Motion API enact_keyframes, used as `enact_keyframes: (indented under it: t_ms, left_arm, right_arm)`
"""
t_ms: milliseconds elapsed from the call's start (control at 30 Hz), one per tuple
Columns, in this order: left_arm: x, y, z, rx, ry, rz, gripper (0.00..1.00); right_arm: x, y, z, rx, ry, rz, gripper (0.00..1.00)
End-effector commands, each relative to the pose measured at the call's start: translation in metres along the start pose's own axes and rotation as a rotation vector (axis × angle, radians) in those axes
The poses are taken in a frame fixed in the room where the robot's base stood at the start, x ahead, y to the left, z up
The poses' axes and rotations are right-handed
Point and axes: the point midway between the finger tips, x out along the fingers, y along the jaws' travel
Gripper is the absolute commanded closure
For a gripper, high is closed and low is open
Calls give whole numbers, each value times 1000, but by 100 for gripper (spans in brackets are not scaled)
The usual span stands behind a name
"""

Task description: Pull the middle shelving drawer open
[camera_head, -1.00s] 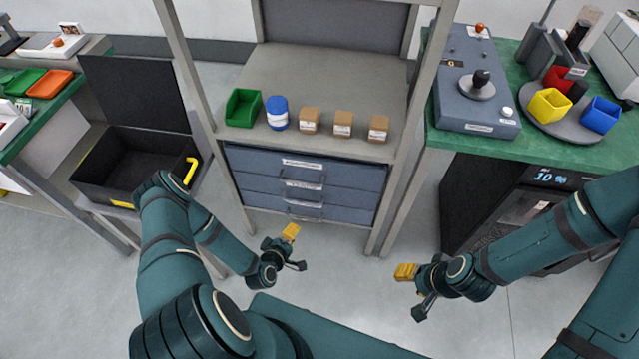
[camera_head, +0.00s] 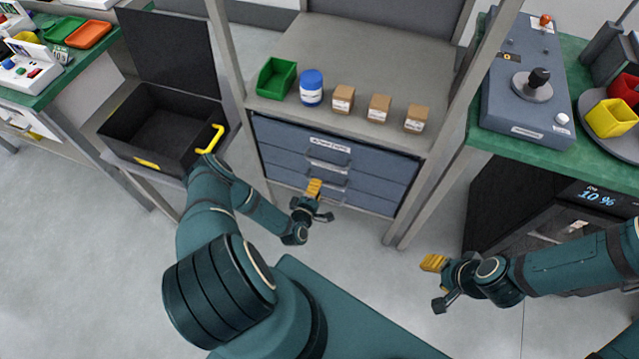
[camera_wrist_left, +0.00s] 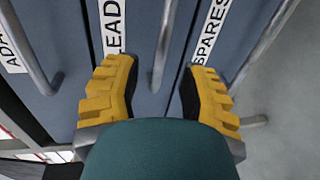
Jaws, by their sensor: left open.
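The middle drawer (camera_head: 285,160) is the second of three blue-grey drawers in the shelving unit, and its front looks closed. In the left wrist view, the middle drawer (camera_wrist_left: 142,55) has a label starting "LEAD" and a grey bar handle (camera_wrist_left: 164,45). My left gripper (camera_head: 315,190) is in front of the drawer stack. In the wrist view, my left gripper (camera_wrist_left: 155,82) is open, with the handle in line with the gap between its yellow fingers. I cannot tell whether it touches. My right gripper (camera_head: 437,282) hangs over the floor to the right, away from the drawers.
The "SPARES" drawer handle (camera_wrist_left: 262,45) lies beside the right finger in the wrist view. An open black bin (camera_head: 165,140) with a yellow handle stands left, near my left arm. Shelf legs flank the drawers. A green-topped bench (camera_head: 500,150) stands right.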

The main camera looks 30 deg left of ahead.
Motion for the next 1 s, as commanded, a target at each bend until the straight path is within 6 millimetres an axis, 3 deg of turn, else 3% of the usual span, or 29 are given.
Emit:
enact_keyframes:
  t_ms: [233,633,667,767,1000]
  left_arm:
    - [31,0,0,0,0,1,59]
    - [37,0,0,-1,1,0,59]
    - [37,0,0,-1,1,0,63]
    - [37,0,0,0,1,0,98]
    - [36,0,0,0,1,0,100]
  right_arm:
    - [8,3,-1,0,4,0,53]
    - [8,3,-1,-1,5,0,53]
    - [8,3,-1,-1,5,0,53]
    - [8,3,-1,-1,5,0,53]
    - [8,3,-1,-1,4,0,53]
